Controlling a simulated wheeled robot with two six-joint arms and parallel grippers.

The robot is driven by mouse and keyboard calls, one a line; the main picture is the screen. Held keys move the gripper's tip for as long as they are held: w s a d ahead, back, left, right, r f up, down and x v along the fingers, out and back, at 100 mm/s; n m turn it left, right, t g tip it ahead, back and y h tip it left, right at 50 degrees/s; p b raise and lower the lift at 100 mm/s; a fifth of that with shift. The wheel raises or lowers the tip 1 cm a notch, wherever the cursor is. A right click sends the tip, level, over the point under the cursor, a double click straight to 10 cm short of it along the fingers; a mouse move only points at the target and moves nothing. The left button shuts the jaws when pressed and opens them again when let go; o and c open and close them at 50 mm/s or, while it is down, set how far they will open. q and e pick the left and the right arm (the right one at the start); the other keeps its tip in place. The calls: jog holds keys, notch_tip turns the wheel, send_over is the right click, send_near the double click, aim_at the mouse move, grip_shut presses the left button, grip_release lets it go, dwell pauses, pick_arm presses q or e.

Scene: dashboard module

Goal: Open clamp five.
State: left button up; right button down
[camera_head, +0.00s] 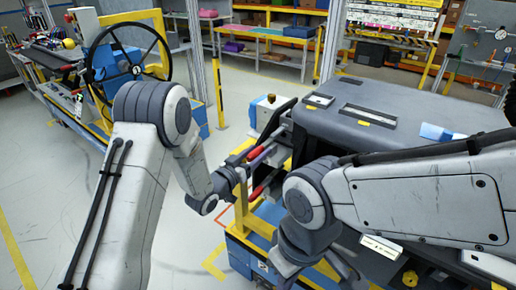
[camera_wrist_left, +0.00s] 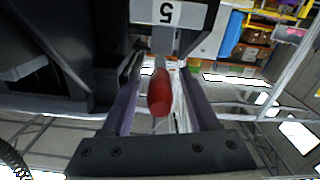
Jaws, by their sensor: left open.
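Clamp five's red handle (camera_wrist_left: 160,93) stands between the two purple-grey fingers of my left gripper (camera_wrist_left: 163,75) in the left wrist view. The fingers are open, one on each side, with visible gaps to the handle. A plate marked 5 (camera_wrist_left: 166,13) is just beyond it. In the head view my left gripper (camera_head: 260,152) reaches to red clamp handles at the left side of the dashboard module (camera_head: 375,105); which handle is clamp five's is hard to tell there. My right arm crosses from the right; its wrist (camera_head: 288,255) is low by the fixture, and its jaws are not clear.
The dark dashboard sits on a blue and yellow fixture (camera_head: 245,258). A blue object (camera_head: 436,131) lies on top of it. A steering wheel (camera_head: 128,62) stands on a cart at the back left. Shelves and a yellow post (camera_head: 218,92) are behind. Floor at left is clear.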

pick_arm(q)
jog(key=shift+w+d, duration=0.3)
jog(key=shift+w, duration=0.15)
jog(key=shift+c, duration=0.3)
grip_shut()
dwell(0.9)
